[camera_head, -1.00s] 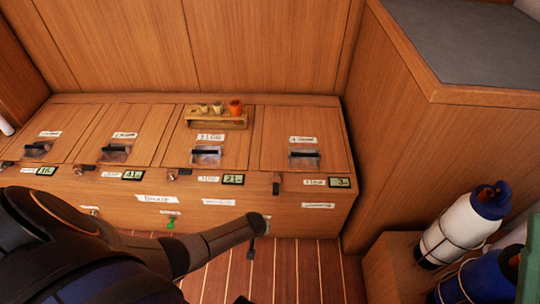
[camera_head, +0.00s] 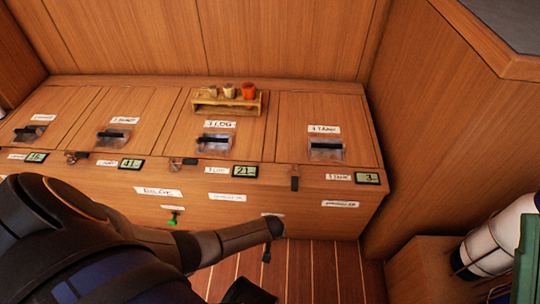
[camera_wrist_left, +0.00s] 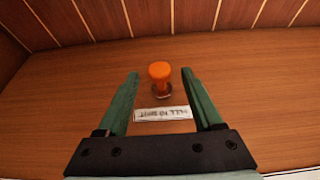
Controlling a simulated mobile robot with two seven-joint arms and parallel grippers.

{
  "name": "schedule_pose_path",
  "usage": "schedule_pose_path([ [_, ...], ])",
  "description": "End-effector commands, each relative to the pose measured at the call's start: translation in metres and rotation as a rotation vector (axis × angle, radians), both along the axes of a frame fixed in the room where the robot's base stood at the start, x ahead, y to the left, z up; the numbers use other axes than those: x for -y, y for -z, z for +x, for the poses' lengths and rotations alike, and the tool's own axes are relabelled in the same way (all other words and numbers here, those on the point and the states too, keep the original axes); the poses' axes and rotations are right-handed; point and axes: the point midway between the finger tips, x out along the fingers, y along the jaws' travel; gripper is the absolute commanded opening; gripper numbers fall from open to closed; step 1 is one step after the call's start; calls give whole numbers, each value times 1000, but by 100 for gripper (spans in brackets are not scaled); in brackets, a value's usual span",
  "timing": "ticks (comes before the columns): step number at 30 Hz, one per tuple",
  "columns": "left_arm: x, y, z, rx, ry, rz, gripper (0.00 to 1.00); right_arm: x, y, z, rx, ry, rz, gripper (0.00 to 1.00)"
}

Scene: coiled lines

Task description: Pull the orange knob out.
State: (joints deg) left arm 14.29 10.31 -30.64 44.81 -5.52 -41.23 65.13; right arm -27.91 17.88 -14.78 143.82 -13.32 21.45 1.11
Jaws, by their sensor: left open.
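The orange knob (camera_wrist_left: 159,70) shows in the left wrist view, standing on a short stem with a dark round base on a wooden panel. A white label (camera_wrist_left: 164,114) lies beside its base; its print appears upside down. My left gripper (camera_wrist_left: 160,74) is open, with one green finger on each side of the knob. A gap shows between each finger and the knob, and nothing is held. In the head view my left arm reaches in from the left. I cannot make out the orange knob or the left gripper's fingers there.
A wooden bench locker (camera_head: 300,205) has several latched lids, labels and small displays. A green knob (camera_head: 173,217) is on its front. A small rack (camera_head: 225,104) with cups stands on top. Striped floor (camera_head: 320,270) lies in front.

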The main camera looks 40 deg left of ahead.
Motion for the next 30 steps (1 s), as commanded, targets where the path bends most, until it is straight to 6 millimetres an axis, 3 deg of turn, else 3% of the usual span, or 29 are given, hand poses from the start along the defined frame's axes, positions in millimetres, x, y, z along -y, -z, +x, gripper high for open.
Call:
schedule_pose_path([
  [4, 4, 10, 0, 0, 0, -1, 68, -2, 12, 1, -6, 3, -6, 0],
  [16, 5, 12, 0, 0, -1, 0, 68, -2, 13, 1, -8, 6, 1, 0],
  [30, 5, 12, 0, 0, -1, 0, 16, -2, 13, 1, -7, 6, -2, 0],
])
